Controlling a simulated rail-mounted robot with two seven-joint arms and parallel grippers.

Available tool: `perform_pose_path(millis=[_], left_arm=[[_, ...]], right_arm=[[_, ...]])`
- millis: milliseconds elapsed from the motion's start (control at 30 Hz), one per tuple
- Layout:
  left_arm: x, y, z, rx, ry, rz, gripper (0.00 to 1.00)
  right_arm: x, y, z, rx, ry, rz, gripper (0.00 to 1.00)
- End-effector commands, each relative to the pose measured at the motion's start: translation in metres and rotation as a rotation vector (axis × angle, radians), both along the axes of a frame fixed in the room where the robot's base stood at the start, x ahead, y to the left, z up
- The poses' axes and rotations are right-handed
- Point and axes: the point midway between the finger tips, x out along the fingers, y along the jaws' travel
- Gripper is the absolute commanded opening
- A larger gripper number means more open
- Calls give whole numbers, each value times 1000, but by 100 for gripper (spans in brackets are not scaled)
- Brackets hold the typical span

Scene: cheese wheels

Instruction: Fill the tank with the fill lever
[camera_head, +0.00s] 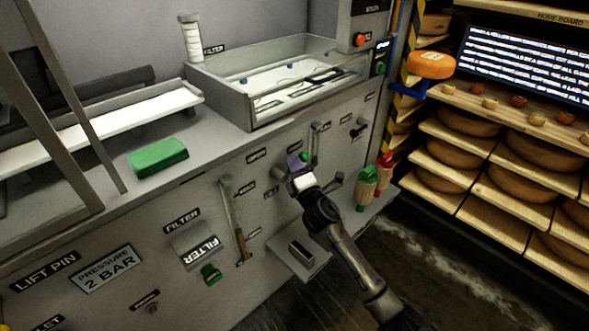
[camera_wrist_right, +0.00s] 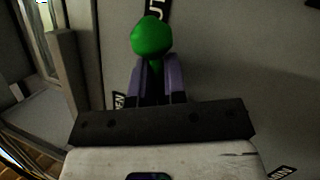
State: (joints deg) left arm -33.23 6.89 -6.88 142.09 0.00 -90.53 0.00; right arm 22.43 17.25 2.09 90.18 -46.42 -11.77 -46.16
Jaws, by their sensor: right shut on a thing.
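The open metal tank (camera_head: 221,97) stands on the counter, with a pale floor inside. My right gripper (camera_head: 298,168) is at the front panel below it. Its purple fingers are shut on a green-knobbed lever (camera_head: 304,157). In the right wrist view, the green knob (camera_wrist_right: 151,35) sticks out beyond the fingers (camera_wrist_right: 152,82), and its stem runs down between them. Labels beside it are partly cut off, so I cannot confirm that this is the fill lever. My left gripper is not in view.
A green block (camera_head: 158,157) lies on the counter at left. A vertical gauge (camera_head: 236,222) and a filter holder (camera_head: 195,245) are on the panel. Cheese shelves (camera_head: 508,183) stand beyond.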

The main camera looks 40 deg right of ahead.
Motion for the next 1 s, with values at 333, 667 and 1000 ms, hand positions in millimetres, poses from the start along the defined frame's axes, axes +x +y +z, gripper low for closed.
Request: perform_pose_path(millis=[333, 667, 1000], left_arm=[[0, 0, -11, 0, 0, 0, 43], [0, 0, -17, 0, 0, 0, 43], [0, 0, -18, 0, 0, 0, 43]], right_arm=[[-1, 3, 13, -291, -25, -9, 0], [-2, 9, 22, -461, -44, -9, 0], [-2, 12, 26, -518, -52, -7, 0]])
